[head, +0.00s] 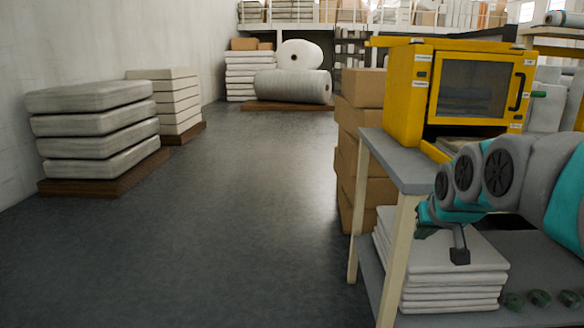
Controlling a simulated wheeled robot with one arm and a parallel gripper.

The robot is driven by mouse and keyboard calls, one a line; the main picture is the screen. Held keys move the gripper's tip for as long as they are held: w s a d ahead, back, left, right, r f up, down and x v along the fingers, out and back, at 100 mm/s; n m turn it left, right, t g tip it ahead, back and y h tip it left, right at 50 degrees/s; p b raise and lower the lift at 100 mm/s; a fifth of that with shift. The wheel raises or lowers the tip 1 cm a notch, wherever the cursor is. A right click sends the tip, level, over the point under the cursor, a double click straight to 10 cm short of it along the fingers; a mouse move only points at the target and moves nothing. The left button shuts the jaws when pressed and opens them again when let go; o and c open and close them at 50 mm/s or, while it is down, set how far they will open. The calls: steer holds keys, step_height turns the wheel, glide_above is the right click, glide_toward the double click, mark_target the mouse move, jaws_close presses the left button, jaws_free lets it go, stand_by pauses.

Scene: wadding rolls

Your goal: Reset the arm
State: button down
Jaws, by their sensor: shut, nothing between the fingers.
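My arm (508,168), grey and teal with round dark joint caps, comes in from the right edge in the head view. It lies in front of the workbench (399,165). I cannot tell the exact gap between the gripper and the stack.
A yellow cabinet (407,95) with a dark window stands on the bench. Cardboard boxes (362,125) are stacked behind the bench. Pads on pallets (95,135) stand along the left wall, and large white rolls (292,87) lie at the back. The middle floor is clear.

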steer(key=s+a+f+g, duration=0.3)
steer(key=s+a+f, duration=0.1)
steer(key=s, duration=0.7)
steer(key=s+a+f+n+g, duration=0.1)
steer(key=s+a+f+g, duration=0.2)
steer(key=s+f, duration=0.4)
steer(key=s+a+f+g+y, duration=0.1)
steer(key=s+a+f+g, duration=0.2)
steer(key=s, duration=1.3)
step_height(320, 180, down, 3)
steer(key=shift+s+a+r+n+g, duration=0.2)
steer(key=shift+a+n+g, duration=0.15)
steer(key=shift+a, duration=0.75)
steer(key=shift+w+d, duration=0.1)
